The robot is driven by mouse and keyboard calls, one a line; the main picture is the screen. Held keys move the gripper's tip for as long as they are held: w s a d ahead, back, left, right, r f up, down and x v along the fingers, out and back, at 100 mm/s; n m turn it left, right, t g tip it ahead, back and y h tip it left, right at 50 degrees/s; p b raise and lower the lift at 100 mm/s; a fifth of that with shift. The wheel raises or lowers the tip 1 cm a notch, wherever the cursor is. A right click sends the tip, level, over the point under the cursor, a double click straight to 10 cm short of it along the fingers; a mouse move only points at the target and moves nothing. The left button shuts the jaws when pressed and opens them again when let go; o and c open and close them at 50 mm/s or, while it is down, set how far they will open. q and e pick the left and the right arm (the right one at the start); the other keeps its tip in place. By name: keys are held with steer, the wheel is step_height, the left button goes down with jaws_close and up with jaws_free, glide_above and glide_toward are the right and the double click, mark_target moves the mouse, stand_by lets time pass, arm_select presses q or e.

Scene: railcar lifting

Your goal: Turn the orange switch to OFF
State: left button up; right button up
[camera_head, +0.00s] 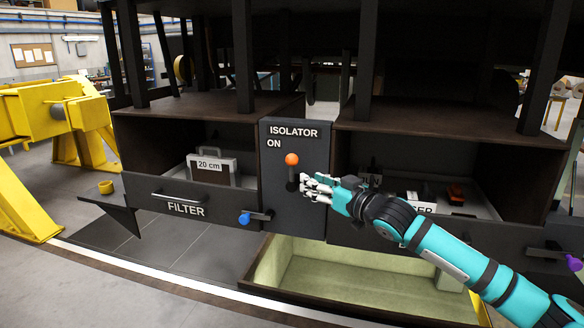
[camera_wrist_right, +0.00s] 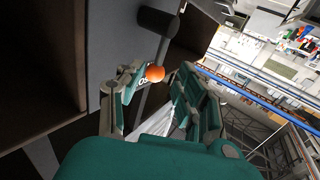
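The orange switch is a dark lever with an orange ball knob (camera_head: 291,160) on the dark isolator panel (camera_head: 315,150). The lever points up, and its knob is just below the word ON. No OFF label can be seen. My right gripper (camera_head: 309,187) is in front of the panel, just right of and below the knob. In the right wrist view the orange knob (camera_wrist_right: 155,73) shows between the two spread fingertips of my right gripper (camera_wrist_right: 160,85). The fingers are open, and I see no clear contact with the knob. My left gripper is out of view.
Left of the panel is an open FILTER compartment with a 20 cm case (camera_head: 211,168). A blue-knobbed handle (camera_head: 245,218) sticks out low left of the panel. A right compartment holds small items, partly behind my arm. A pale open bin (camera_head: 350,285) lies below. Yellow supports (camera_head: 75,120) stand left.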

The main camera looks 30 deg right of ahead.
mark_target(292, 171)
steer(key=w+p, duration=0.1)
steer(key=w, duration=0.2)
steer(key=w+p, duration=0.1)
steer(key=w, duration=0.2)
steer(key=w+a+p, duration=0.1)
steer(key=w+p, duration=0.1)
steer(key=shift+w, duration=0.4)
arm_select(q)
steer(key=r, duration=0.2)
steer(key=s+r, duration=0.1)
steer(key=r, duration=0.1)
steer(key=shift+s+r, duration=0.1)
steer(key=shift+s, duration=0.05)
